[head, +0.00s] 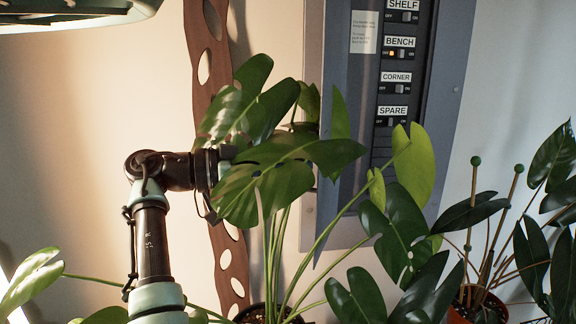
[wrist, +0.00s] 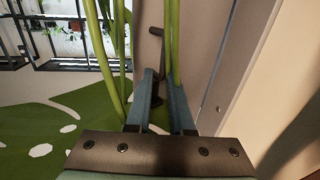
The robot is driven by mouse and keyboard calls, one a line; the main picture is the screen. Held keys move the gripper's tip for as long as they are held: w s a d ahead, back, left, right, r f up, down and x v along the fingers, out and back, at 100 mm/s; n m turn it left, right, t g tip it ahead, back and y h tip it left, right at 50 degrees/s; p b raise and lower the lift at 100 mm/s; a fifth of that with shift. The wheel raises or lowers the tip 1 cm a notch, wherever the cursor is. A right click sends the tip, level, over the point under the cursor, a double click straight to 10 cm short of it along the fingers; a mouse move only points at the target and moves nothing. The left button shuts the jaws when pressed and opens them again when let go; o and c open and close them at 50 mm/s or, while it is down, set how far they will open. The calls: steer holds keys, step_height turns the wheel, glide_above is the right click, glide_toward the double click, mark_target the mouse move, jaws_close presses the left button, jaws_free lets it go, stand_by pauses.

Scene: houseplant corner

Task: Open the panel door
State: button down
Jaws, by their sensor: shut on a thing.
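The panel door (head: 350,90) is a blue-grey slab at the left of the switch column. It appears to stand swung out from the wall panel, with the switches (head: 393,75) in plain sight; its exact angle is hard to tell. My gripper (wrist: 160,105) is shut on a dark handle (wrist: 157,42), which shows between and beyond the fingers in the wrist view. In the head view large leaves hide the fingers and the handle.
A potted plant's broad leaves (head: 285,165) hang in front of my wrist. Its green stems (wrist: 105,60) pass close to the fingers. A brown perforated board (head: 207,90) stands behind my arm. Another potted plant (head: 475,305) is at the lower right.

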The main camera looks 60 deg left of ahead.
steer(key=shift+w+a+r, duration=0.3)
steer(key=shift+w+r, duration=0.1)
steer(key=shift+r, duration=0.05)
steer(key=c, duration=1.1)
jaws_free()
steer(key=shift+w+a+f, duration=0.1)
steer(key=shift+w, duration=0.05)
steer(key=shift+o, duration=0.8)
steer(key=shift+w+a+f, duration=0.15)
steer(key=shift+w+f, duration=0.1)
steer(key=shift+w, duration=0.05)
steer(key=shift+s, duration=0.25)
steer(key=b+v, duration=0.2)
steer(key=v, duration=1.1)
